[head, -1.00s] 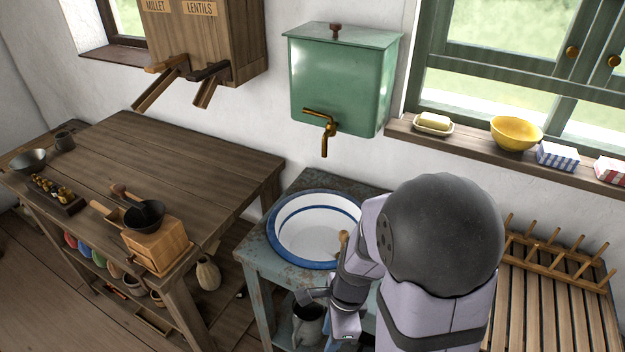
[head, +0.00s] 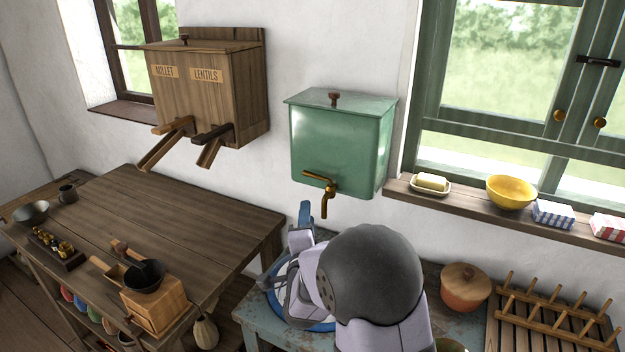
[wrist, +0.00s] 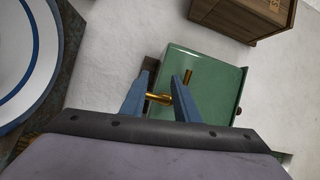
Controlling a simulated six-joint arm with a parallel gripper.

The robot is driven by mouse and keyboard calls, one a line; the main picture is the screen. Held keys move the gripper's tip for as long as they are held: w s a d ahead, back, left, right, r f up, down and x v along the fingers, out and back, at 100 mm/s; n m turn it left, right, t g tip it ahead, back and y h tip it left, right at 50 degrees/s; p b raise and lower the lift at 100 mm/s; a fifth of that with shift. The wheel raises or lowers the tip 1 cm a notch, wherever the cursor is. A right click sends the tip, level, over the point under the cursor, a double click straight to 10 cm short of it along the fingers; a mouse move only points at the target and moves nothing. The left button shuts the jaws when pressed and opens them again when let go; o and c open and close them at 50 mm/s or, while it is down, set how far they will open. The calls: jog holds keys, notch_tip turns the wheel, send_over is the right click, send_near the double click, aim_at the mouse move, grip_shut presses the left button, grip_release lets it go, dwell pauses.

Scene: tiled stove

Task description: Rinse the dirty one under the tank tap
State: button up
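The green tank (head: 340,145) hangs on the white wall, with its brass tap (head: 324,192) low on its front. My gripper (head: 304,214) is raised over the white, blue-rimmed basin (head: 322,326), below and left of the tap; the arm hides most of the basin. In the wrist view, my gripper (wrist: 163,78) has its two blue fingers apart with nothing held between them. The tap (wrist: 158,97) shows in the gap, beyond or near the fingers; I cannot tell whether it touches. The tank (wrist: 215,82) fills the view behind. I cannot make out which thing is dirty.
A lidded clay pot (head: 463,290) stands right of my arm, beside a wooden rack (head: 550,325). A yellow bowl (head: 511,193) is on the sill.

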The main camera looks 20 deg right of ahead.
aim_at(313, 176)
jog(key=shift+w+d+r+m+t+h+p, duration=0.3)
jog(key=shift+w+d+r+m+p, duration=0.3)
jog(key=shift+r, duration=0.4)
jog(key=shift+w+d+r+m+t+h+p, duration=0.25)
jog(key=shift+w+r+p, duration=0.3)
jog(key=shift+w+r, duration=0.35)
jog(key=shift+w+d+r+m+t+h+p, duration=0.3)
jog(key=shift+w+d+r+p, duration=0.3)
jog(key=shift+r, duration=0.45)
jog(key=shift+w+d+p, duration=0.25)
jog(key=shift+w+p, duration=0.05)
jog(key=shift+w, duration=0.75)
grip_shut()
